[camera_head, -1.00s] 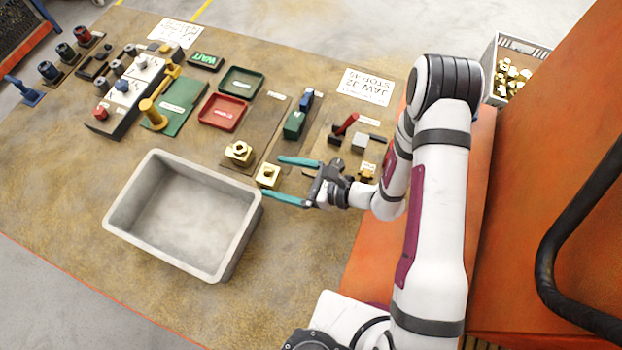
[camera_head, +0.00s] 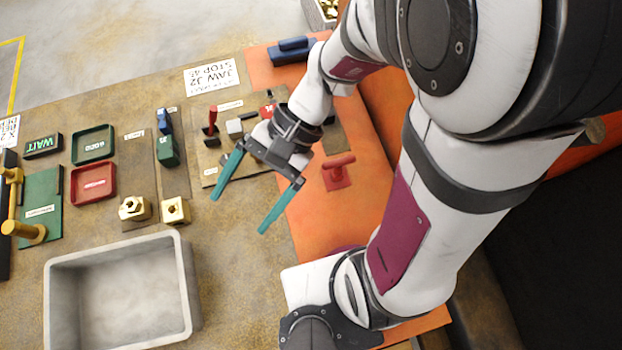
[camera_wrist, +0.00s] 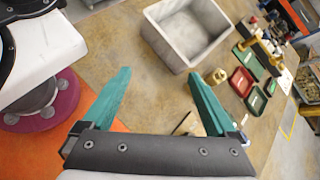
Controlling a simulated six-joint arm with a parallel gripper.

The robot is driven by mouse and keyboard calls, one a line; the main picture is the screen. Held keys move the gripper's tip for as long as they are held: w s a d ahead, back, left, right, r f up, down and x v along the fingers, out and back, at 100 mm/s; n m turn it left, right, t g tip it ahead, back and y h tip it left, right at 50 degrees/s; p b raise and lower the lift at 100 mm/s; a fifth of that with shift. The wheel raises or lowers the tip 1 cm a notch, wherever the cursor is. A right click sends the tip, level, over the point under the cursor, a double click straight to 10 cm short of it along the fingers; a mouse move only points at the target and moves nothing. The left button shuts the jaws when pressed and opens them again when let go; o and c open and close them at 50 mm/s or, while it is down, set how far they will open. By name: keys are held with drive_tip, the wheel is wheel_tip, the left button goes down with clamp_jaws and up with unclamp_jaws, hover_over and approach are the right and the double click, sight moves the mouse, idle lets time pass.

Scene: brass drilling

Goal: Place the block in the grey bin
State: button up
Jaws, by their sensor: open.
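Two brass blocks stand side by side on the bench in the head view. The left block (camera_head: 134,208) has a rounded, nut-like top; the right block (camera_head: 175,210) is squarer, with a hole in its face. The grey bin (camera_head: 190,292) stands just in front of them, and its visible inside is empty. My gripper (camera_head: 238,215) is open and empty, to the right of both blocks and apart from them. In the wrist view, the open fingers (camera_wrist: 158,73) have the bin (camera_wrist: 165,48) beyond them and a brass piece (camera_wrist: 215,77) beyond the right fingertip.
A red tray (camera_head: 93,182) and a green tray (camera_head: 93,145) lie behind the blocks. A green clamp (camera_head: 168,150) and a small grey block (camera_head: 234,128) stand nearby. A red handle (camera_head: 338,172) is right of my gripper. Bare bench lies between bin and gripper.

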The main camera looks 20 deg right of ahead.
drive_tip(key=shift+o, duration=0.4)
drive_tip(key=s+d+r+n+t+h, duration=0.1)
drive_tip(key=s+d+t+h, duration=0.1)
drive_tip(key=d, duration=0.3)
drive_tip(key=s+d+r+n+t+h, duration=0.1)
drive_tip(key=d+r+t+h, duration=0.1)
drive_tip(key=d+h, duration=0.2)
drive_tip(key=shift+s+d+r+n+h, duration=0.2)
drive_tip(key=shift+s+d+n+h, duration=0.2)
drive_tip(key=shift+d, duration=0.4)
drive_tip(key=shift+w, duration=0.1)
drive_tip(key=m+h, duration=0.2)
drive_tip(key=m, duration=1)
hover_over(174, 211)
drive_tip(key=d, duration=0.2)
wheel_tip(174, 211, down, 5)
drive_tip(key=shift+t, duration=0.3)
drive_tip(key=f, duration=0.5)
drive_tip(key=a+f, duration=0.1)
drive_tip(key=f, duration=1)
drive_tip(key=shift+s+a+f, duration=0.2)
drive_tip(key=shift+s+a, duration=0.05)
clamp_jaws()
